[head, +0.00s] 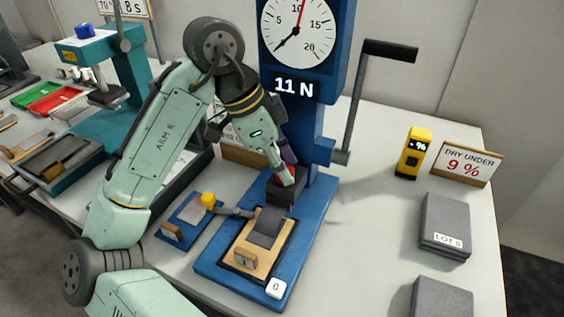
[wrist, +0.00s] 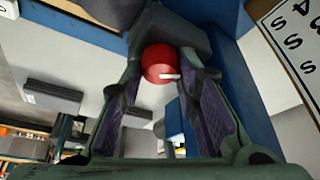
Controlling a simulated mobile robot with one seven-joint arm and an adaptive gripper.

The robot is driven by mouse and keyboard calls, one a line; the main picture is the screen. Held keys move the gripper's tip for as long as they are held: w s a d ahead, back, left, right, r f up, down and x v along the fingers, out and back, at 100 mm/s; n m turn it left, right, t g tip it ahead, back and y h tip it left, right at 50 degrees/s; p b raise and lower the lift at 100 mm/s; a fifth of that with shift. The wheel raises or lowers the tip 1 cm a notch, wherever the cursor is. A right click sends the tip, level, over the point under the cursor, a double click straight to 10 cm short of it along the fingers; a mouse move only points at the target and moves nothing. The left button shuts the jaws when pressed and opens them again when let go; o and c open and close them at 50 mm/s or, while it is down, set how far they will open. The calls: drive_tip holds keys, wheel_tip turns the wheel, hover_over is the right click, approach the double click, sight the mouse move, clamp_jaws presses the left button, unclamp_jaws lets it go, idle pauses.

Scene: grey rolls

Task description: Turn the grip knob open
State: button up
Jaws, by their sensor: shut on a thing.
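The grip knob (wrist: 158,60) is a red round knob with a white mark pointing right in the wrist view. My gripper (wrist: 160,78) has its two purple-padded fingers on either side of it and is shut on it. In the head view my gripper (head: 287,166) reaches down to the dark grip block (head: 285,190) at the foot of the blue tester (head: 320,150); the knob is mostly hidden there by the fingers. A grey strip (head: 266,226) lies on a wooden board in front of the grip block. The tester display reads 11 N.
A black crank handle (head: 388,50) stands right of the tester. A yellow meter (head: 411,153), a "DRY UNDER 9 %" sign (head: 466,164) and grey LOT blocks (head: 446,222) are farther right. A small blue stand with a yellow knob (head: 208,200) is at left.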

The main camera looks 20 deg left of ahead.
drive_tip(key=shift+n+t+p, duration=0.5)
drive_tip(key=shift+n, duration=1)
drive_tip(key=shift+c, duration=0.2)
drive_tip(key=shift+y, duration=0.3)
drive_tip(key=o, duration=0.9)
drive_tip(key=v, duration=1.2)
